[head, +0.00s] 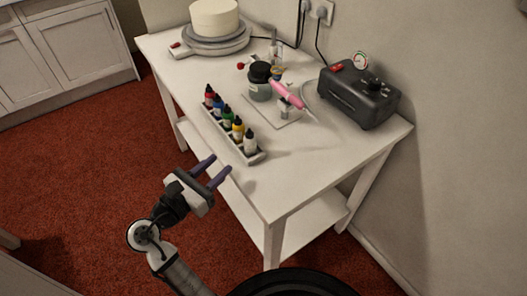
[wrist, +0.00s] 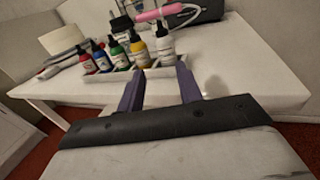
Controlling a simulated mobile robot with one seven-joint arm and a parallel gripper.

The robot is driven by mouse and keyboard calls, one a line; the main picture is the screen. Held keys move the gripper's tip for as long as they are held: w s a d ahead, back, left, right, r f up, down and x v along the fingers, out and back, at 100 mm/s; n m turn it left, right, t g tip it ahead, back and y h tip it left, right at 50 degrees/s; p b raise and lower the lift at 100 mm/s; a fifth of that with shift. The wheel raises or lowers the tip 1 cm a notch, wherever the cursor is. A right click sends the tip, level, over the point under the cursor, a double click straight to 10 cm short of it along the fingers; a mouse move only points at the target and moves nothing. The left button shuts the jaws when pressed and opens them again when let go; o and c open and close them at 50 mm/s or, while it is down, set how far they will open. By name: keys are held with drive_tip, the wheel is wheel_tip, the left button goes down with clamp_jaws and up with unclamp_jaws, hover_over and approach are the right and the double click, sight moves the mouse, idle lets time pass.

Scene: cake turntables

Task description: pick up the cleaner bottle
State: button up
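A rack (head: 228,138) on the white table holds a row of small dark-capped bottles: red, blue, green, yellow and white. The white bottle (head: 250,144) stands upright at the near end; it looks like the cleaner bottle, but its label is too small to read. In the wrist view the white bottle (wrist: 166,48) is just beyond the fingertips, slightly right of the yellow one. My gripper (head: 219,166) is open and empty, at the table's front edge, short of the rack. Both fingers of my gripper (wrist: 161,72) point toward the white bottle without touching it.
Behind the rack are a dark-lidded jar (head: 260,82) and a pink airbrush (head: 286,94) on a holder. A black compressor (head: 358,94) stands at the right, and a turntable (head: 212,42) with a cake at the far left. The near right tabletop (head: 300,172) is clear.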

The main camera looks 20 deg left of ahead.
sight(255, 137)
drive_tip(key=shift+h, duration=0.3)
drive_tip(key=x, duration=0.7)
drive_tip(key=shift+w+d+f+p, duration=0.2)
drive_tip(key=shift+d+p, duration=0.2)
drive_tip(key=shift+d, duration=0.15)
drive_tip(key=shift+p+x, duration=0.65)
drive_tip(key=shift+x, duration=2.4)
drive_tip(key=shift+a, duration=0.1)
drive_tip(key=shift+c, duration=0.2)
drive_tip(key=shift+c, duration=1.4)
